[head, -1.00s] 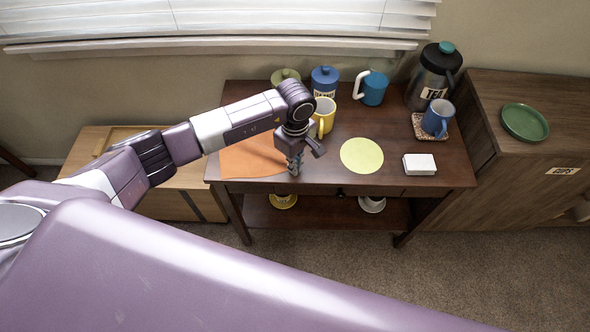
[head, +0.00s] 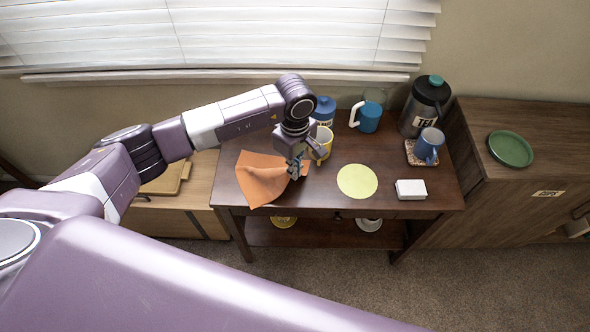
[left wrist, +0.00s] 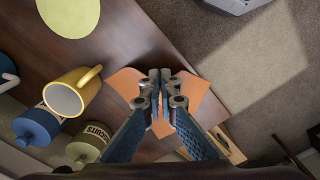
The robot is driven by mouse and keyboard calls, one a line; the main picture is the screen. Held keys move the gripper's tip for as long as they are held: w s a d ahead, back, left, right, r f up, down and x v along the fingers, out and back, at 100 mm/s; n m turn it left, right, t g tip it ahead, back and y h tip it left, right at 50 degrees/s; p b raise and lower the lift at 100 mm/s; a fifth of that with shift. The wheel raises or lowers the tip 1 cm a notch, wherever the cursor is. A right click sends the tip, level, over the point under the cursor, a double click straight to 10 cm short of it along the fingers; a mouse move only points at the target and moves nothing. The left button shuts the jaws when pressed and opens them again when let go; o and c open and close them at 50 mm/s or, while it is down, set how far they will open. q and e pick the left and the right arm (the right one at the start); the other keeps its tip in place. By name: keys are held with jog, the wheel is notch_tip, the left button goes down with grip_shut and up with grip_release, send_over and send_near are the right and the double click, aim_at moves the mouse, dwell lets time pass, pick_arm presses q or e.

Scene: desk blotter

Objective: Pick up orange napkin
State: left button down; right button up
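The orange napkin (head: 260,182) is at the left end of the dark wooden table (head: 325,180). It is rumpled and drawn up, its right side gathered at my left gripper (head: 296,172). In the left wrist view, the fingers (left wrist: 160,76) are closed together, with napkin (left wrist: 190,92) showing on both sides of them. My left gripper is shut on the napkin. I cannot tell whether all of the cloth is clear of the tabletop. My right gripper is not in view.
A yellow mug (head: 323,142) stands close beside the gripper, near a blue canister (head: 323,108). A yellow-green round mat (head: 357,181), white box (head: 411,189), blue mugs and a tea flask (head: 424,105) are farther right. A biscuits canister (left wrist: 88,146) shows in the wrist view.

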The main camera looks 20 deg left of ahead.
pick_arm(q)
notch_tip(320, 180, up, 27)
jog(key=p, duration=1.1)
jog(key=shift+f, duration=0.1)
